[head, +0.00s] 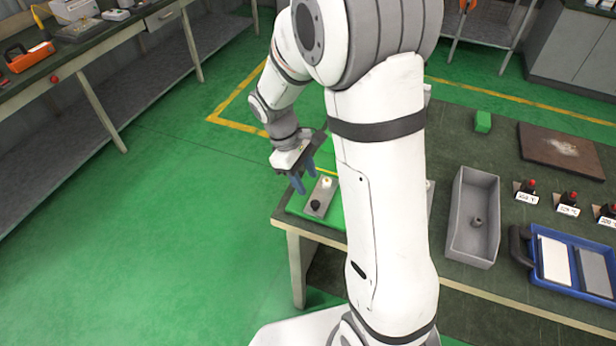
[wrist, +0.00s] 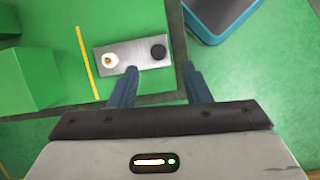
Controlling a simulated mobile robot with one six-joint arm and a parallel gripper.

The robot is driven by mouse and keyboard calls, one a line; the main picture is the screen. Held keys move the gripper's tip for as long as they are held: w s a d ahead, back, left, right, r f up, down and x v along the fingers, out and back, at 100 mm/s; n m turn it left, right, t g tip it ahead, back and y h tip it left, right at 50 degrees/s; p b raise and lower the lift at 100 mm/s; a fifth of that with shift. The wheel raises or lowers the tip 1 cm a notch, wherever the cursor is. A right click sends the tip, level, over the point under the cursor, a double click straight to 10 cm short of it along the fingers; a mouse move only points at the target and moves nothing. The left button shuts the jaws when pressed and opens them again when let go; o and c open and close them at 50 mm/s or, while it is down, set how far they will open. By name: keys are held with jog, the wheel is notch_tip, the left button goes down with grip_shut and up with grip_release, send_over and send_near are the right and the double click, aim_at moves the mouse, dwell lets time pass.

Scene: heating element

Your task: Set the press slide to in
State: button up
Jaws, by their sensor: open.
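A small metal plate (head: 319,198) lies on the green mat at the near left corner of the workbench. It carries a black knob (head: 315,205) and a white knob (head: 327,182). The plate (wrist: 131,58) also shows in the wrist view, with the black knob on the right and the white one on the left. No label shows which part is the press slide. My gripper (head: 306,182) is open beside the plate, its blue fingers pointing down. In the wrist view my gripper (wrist: 159,67) has its empty fingers apart, with the black knob just beyond the gap.
A grey open bin (head: 458,218) with a small part inside, a blue tray (head: 590,262) and several red-buttoned blocks stand to the right. A green block (head: 483,121) and a brown board (head: 560,152) lie behind. My arm hides the middle of the bench. Floor is clear at left.

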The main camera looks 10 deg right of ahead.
aim_at(315, 203)
jog(key=shift+n+h, duration=0.3)
jog(key=shift+n, duration=0.3)
jog(key=x, duration=0.3)
jog(key=p+x, duration=0.1)
jog(key=x, duration=0.2)
jog(key=w+a+x, duration=0.1)
jog(key=x, duration=0.1)
jog(key=shift+s+d+f, duration=0.1)
jog(key=shift+d+f, duration=0.05)
jog(key=shift+f, duration=0.5)
jog(key=shift+c, duration=0.5)
grip_shut()
